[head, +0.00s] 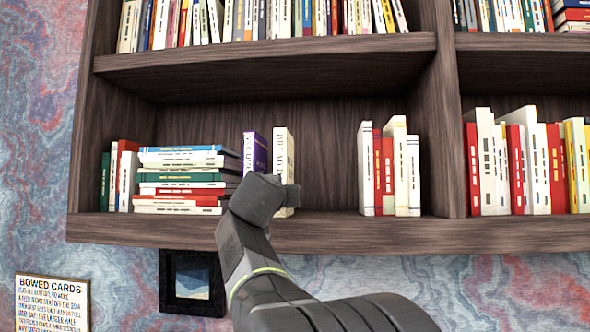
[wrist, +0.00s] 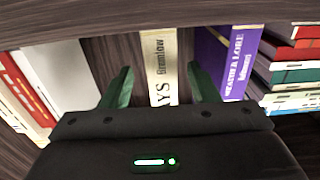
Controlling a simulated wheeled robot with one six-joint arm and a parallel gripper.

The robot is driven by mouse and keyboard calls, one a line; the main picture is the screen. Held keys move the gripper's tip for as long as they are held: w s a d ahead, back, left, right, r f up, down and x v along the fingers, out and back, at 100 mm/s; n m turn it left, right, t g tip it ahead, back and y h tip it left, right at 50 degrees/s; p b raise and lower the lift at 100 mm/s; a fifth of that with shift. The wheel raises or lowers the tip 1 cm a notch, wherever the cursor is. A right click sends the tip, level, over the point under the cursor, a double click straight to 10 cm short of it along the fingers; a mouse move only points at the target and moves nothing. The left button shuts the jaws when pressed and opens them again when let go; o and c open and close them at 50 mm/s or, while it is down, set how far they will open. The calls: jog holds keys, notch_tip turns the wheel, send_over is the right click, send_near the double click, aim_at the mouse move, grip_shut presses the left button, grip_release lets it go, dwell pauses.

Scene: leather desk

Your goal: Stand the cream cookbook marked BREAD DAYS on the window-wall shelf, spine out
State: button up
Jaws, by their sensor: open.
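The cream book (head: 284,150) stands upright on the middle shelf with its lettered spine facing out; my gripper covers its lower part in the head view. In the wrist view its spine (wrist: 158,50) shows "YS" and "Bramlow"; the rest of the title is hidden. My gripper (wrist: 160,72) is open, with one green finger on each side of the spine and a visible gap on both sides. In the head view my gripper (head: 270,195) is at the shelf's front, low before the book.
A purple book (head: 256,152) stands just left of the cream one, close to one finger in the wrist view. Further left is a stack of flat books (head: 185,180). Right of the cream book the shelf (head: 325,212) is bare up to several upright books (head: 388,170).

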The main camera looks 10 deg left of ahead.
jog(key=w+p, duration=0.3)
jog(key=w, duration=0.3)
jog(key=shift+a+r, duration=0.1)
jog(key=shift+r, duration=0.05)
jog(key=shift+w, duration=0.35)
grip_shut()
